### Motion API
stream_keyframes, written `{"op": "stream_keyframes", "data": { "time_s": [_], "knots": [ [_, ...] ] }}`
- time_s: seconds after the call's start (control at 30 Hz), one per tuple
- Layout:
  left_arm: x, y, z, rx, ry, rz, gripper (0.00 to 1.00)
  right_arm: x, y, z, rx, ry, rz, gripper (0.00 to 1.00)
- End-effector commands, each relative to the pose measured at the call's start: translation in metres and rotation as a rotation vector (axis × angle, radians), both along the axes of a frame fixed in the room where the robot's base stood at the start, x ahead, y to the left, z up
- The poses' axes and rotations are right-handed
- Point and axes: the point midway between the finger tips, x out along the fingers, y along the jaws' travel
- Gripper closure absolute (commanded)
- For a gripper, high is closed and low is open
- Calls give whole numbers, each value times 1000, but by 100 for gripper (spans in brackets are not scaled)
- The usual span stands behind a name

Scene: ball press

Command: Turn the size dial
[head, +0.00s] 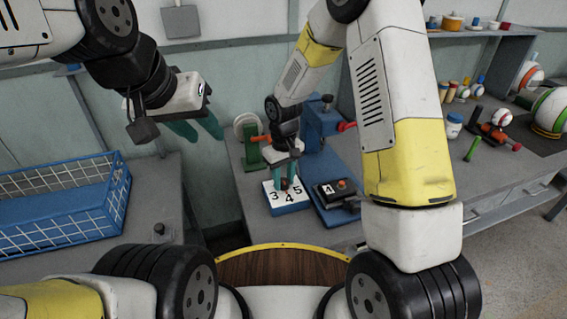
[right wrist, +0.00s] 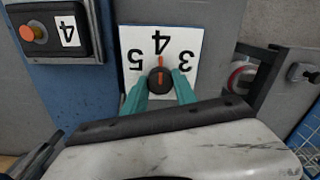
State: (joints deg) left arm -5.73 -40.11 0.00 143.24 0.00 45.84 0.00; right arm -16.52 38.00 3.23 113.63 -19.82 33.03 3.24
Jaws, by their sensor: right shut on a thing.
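The size dial is a dark round knob with an orange pointer line, set on a white plate (head: 292,206) marked 3, 4 and 5. In the right wrist view the knob (right wrist: 160,80) sits between my right gripper's teal fingertips, and its pointer lines up with the 4. My right gripper (head: 287,180) is shut on the knob from above; it also shows in the right wrist view (right wrist: 159,88). My left gripper (head: 200,131) hangs in the air at the left, away from the dial, with its teal fingers apart and nothing between them.
A black box (head: 333,191) with an orange button and a 4 label stands beside the dial. The blue press (head: 318,125) stands behind. A blue wire basket (head: 60,205) is on the left table. Balls, jars and tools lie at the right.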

Motion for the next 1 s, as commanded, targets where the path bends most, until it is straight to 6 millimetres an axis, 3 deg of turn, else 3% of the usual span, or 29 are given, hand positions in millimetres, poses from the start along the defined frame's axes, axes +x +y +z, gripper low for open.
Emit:
{"op": "stream_keyframes", "data": {
  "time_s": [0.2, 0.23, 0.33, 0.67, 1.0],
  "knots": [
    [0, 0, 0, 0, 0, 0, 64, 0, 0, 0, 0, -1, 0, 100],
    [0, 0, 0, 0, 0, 0, 64, 0, 0, 0, 0, -1, 0, 63],
    [0, 0, 0, 0, 0, 0, 64, 0, 0, 0, 1, -1, 0, 45],
    [0, 0, 0, 0, 0, 0, 64, 0, 0, 2, 1, -1, 1, 45],
    [0, 0, 0, 0, 0, 0, 64, 1, 0, 52, 2, -5, 0, 45]
  ]
}}
